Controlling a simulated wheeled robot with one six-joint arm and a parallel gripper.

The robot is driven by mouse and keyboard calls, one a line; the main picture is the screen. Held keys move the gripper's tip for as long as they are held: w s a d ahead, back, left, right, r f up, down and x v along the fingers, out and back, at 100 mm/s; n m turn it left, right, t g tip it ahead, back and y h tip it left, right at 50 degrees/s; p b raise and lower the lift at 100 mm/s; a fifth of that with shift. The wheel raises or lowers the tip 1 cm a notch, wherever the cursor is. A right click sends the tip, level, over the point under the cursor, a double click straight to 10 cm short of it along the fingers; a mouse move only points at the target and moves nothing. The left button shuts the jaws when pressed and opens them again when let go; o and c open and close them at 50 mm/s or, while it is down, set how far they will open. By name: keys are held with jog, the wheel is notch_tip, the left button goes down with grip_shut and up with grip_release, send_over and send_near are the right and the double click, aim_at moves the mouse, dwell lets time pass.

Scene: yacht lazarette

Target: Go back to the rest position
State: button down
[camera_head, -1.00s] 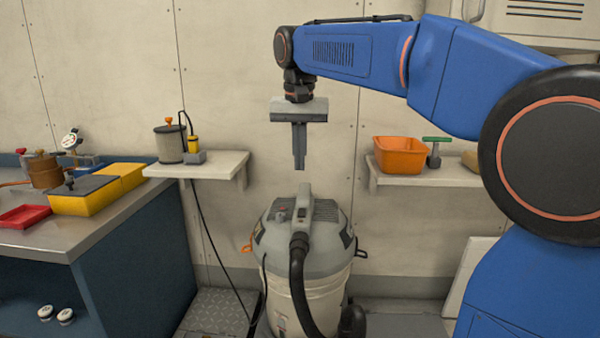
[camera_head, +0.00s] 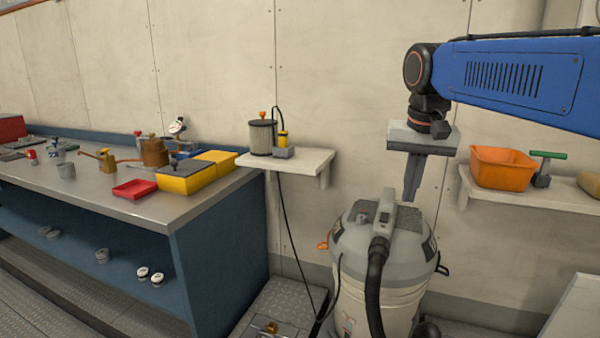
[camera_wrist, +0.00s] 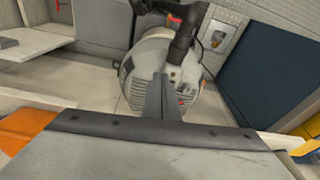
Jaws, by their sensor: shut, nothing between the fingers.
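My gripper (camera_head: 412,198) hangs pointing down from my blue arm at the right of the head view. Its fingers are shut together with nothing between them. It is above the grey-topped wet vacuum (camera_head: 385,240), which stands on the floor. In the wrist view, the shut fingers (camera_wrist: 161,95) show over the top of the vacuum (camera_wrist: 140,75). The head view does not settle how large the gap to the vacuum is.
A wall shelf (camera_head: 322,163) left of my gripper carries a filter canister (camera_head: 262,137). A right shelf (camera_head: 545,200) holds an orange bin (camera_head: 502,168) close to my gripper. The workbench (camera_head: 100,205) at left carries a red tray (camera_head: 134,189) and yellow boxes (camera_head: 187,178).

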jog(key=s+d+f+n+t, duration=0.2)
jog(key=s+d+f+n, duration=0.1)
jog(key=s+f, duration=1.8)
jog(key=shift+s+d+f, duration=0.25)
jog(key=shift+d+f, duration=0.3)
jog(key=shift+f, duration=0.1)
